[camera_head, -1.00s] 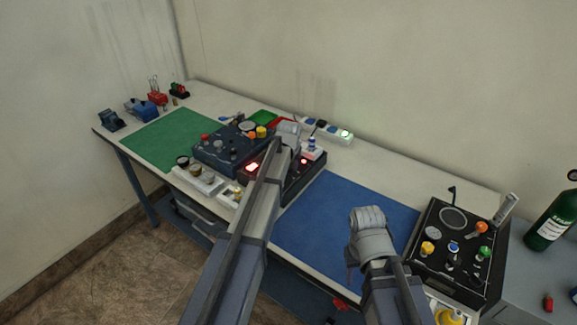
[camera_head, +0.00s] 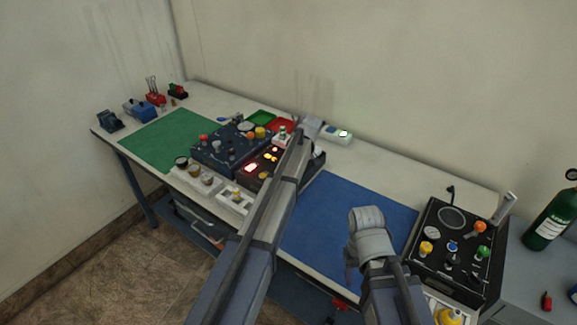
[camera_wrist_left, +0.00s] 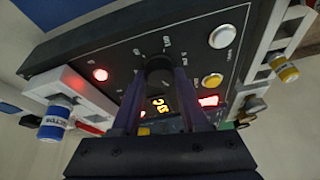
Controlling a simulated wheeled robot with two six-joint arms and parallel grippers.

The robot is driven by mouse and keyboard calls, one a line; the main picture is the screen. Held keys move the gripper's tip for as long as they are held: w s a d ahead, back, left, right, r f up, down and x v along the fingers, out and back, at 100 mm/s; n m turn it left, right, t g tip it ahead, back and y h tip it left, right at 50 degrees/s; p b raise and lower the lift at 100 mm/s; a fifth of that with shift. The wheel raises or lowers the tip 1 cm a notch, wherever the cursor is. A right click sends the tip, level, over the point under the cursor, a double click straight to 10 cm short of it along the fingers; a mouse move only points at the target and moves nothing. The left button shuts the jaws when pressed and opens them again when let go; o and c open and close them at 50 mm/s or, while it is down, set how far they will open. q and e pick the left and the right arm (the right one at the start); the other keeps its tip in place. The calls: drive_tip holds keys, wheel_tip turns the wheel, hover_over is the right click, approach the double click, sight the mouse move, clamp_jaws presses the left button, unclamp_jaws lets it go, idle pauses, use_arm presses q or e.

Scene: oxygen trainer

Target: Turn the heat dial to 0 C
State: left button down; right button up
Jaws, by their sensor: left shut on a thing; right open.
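The heat dial is the dark round knob (camera_wrist_left: 158,66) on the black heater panel (camera_wrist_left: 120,48) in the left wrist view. My left gripper (camera_wrist_left: 159,76) is shut on it, with one finger on each side. Beside the fingers, an orange display (camera_wrist_left: 156,104) is lit, but I cannot read its digits surely. In the head view the black heater unit (camera_head: 249,181) stands mid-table, and my left arm covers the dial and the fingertips. My right gripper (camera_head: 352,265) is open and empty above the blue mat (camera_head: 320,215).
A dark blue control box (camera_head: 213,157) stands left of the heater. A black panel box (camera_head: 440,262) stands at the right. A green mat (camera_head: 165,138) lies far left. A power strip (camera_head: 338,134) is behind the heater. The blue mat has free room.

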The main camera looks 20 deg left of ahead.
use_arm(q)
drive_tip(key=shift+n+g, duration=0.3)
drive_tip(key=shift+n, duration=0.6)
drive_tip(key=shift+c, duration=2.1)
unclamp_jaws()
drive_tip(key=shift+r, duration=0.1)
use_arm(e)
drive_tip(key=shift+r, duration=0.1)
use_arm(q)
drive_tip(key=w+p+v, duration=0.1)
drive_tip(key=p+v, duration=0.6)
drive_tip(key=shift+s+d+r, duration=0.2)
drive_tip(key=shift+s+r, duration=0.05)
drive_tip(key=shift+s, duration=0.25)
use_arm(e)
wheel_tip(320, 180, up, 7)
